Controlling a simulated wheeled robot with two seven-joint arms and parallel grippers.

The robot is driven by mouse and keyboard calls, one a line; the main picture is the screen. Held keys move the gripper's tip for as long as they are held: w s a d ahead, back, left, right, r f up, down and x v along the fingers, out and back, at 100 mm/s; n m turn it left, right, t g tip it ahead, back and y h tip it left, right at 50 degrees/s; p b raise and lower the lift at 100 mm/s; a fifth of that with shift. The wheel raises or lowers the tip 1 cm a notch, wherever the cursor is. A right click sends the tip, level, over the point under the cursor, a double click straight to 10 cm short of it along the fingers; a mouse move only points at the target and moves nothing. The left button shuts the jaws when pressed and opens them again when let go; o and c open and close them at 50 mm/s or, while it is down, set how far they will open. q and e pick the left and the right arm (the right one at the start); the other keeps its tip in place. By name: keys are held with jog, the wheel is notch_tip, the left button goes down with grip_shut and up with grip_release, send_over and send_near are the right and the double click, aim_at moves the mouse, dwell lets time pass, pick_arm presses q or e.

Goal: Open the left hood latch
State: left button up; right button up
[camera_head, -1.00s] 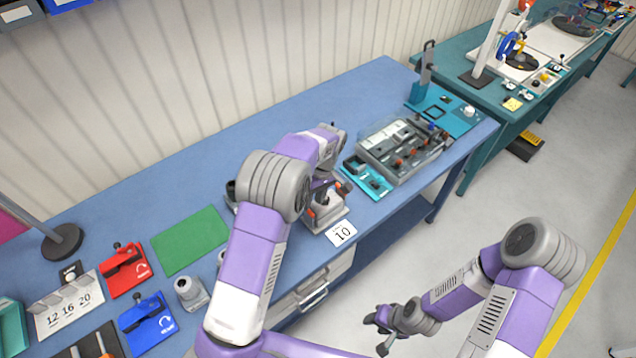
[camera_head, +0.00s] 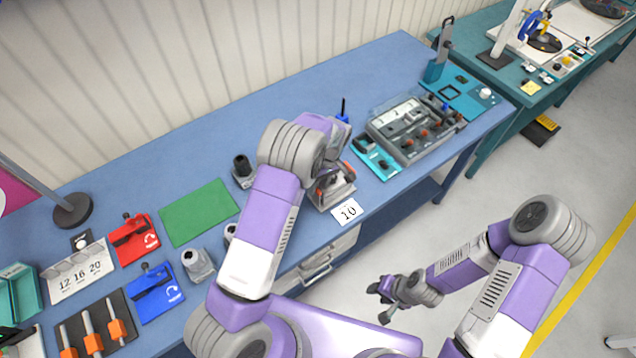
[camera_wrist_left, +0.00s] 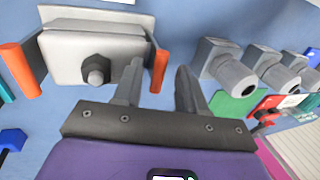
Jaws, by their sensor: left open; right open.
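The hood unit (camera_head: 343,193) stands at the table's front edge by the card marked 10. In the left wrist view it is a pale grey box (camera_wrist_left: 95,55) with a dark hex nut and an orange-handled latch at each side. The latch nearer the green mat (camera_wrist_left: 160,70) is the left one in the head view; the other orange latch (camera_wrist_left: 20,70) is at the far side. My left gripper (camera_wrist_left: 158,80) is open and empty, one finger close to the nearer latch; contact cannot be told. My arm hides its fingertips in the head view. My right gripper (camera_head: 380,302) is open over the floor.
The green mat (camera_head: 199,212), grey holders (camera_head: 198,265), red fixture (camera_head: 133,240) and blue fixture (camera_head: 154,292) lie left of the hood unit. A teal-and-grey panel (camera_head: 412,130) stands right of it. The blue table's back strip is clear.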

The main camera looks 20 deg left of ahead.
pick_arm(q)
jog(key=shift+c, duration=0.8)
grip_shut()
jog(key=s+a+f+t+h+b, duration=0.1)
jog(key=s+a+t+h+b, duration=0.2)
jog(key=b, duration=0.5)
jog(key=shift+s+a+f+t, duration=0.4)
jog(key=shift+s+a+t, duration=0.25)
jog(key=shift+s, duration=0.55)
